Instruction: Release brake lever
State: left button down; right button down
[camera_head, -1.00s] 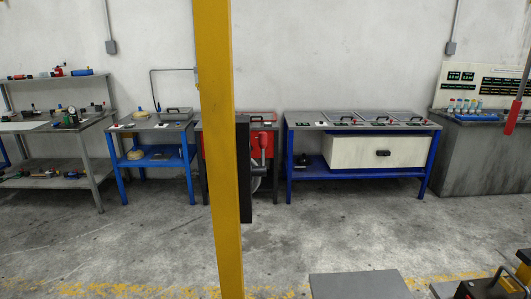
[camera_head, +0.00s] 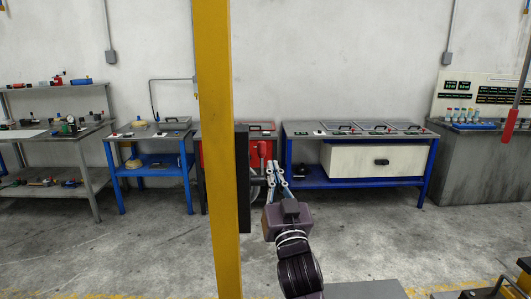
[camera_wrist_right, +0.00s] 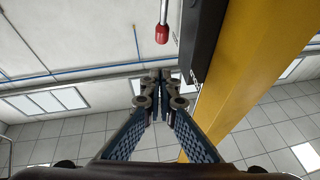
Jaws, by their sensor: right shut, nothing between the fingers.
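The brake lever (camera_head: 262,149) appears to be the thin rod with a dark red knob, just right of the dark box (camera_head: 243,180) on the yellow post. In the right wrist view a metal rod with a red knob (camera_wrist_right: 162,34) shows beyond my fingertips, beside the dark box (camera_wrist_right: 203,35). My right gripper (camera_head: 276,165) is raised in front of the red machine, its fingertips just right of and below the knob in the picture. In the right wrist view its fingers (camera_wrist_right: 163,78) are together and empty, apart from the knob. My left gripper is not in view.
The yellow post (camera_head: 213,120) stands close on the left of my right gripper. Behind are a red machine (camera_head: 217,155), a blue workbench (camera_head: 305,181) and a shelf table (camera_head: 82,136). Another red-handled lever (camera_head: 508,128) hangs at far right. Floor between is open.

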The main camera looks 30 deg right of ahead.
aim_at(264, 150)
jog(key=shift+w+d+r+p, duration=0.1)
jog(key=shift+w+d+p, duration=0.35)
jog(key=shift+w, duration=1)
jog(key=shift+w+d+r+p, duration=0.1)
jog(key=shift+w+d+p, duration=0.2)
jog(key=shift+w+d, duration=0.8)
jog(key=shift+w+d+r+p, duration=0.15)
jog(key=shift+w+p, duration=0.2)
jog(key=shift+w, duration=1.5)
jog(key=p, duration=0.1)
jog(key=w+g+p, duration=0.1)
jog(key=p, duration=0.1)
jog(key=shift+w+d+r+y, duration=0.1)
jog(key=shift+d+r+y, duration=0.05)
jog(key=shift+d+y, duration=0.15)
jog(key=shift+p, duration=0.55)
jog(key=shift+f, duration=0.2)
jog(key=shift+f, duration=0.15)
